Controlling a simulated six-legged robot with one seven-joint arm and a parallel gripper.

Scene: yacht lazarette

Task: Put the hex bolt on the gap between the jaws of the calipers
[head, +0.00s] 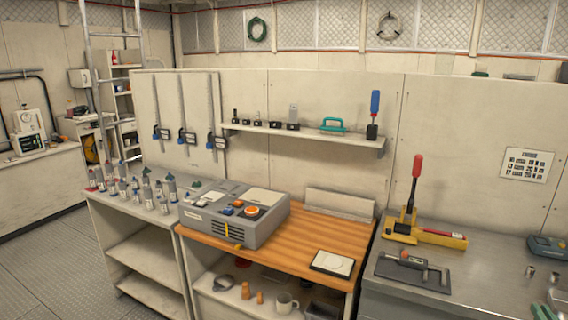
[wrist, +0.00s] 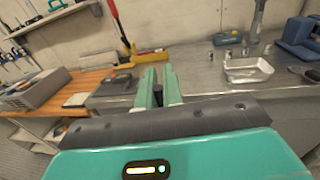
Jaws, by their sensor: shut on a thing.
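In the wrist view the slab (wrist: 113,90) is left of and beyond the fingers. The gap between the jaws is too small to make out clearly.
A yellow tool with a red upright handle (head: 416,180) stands behind the slab. A metal tray (wrist: 248,70), small metal pieces and a blue device (wrist: 300,38) are to the right. A grey box (head: 235,212) stands on the wooden top (head: 300,255).

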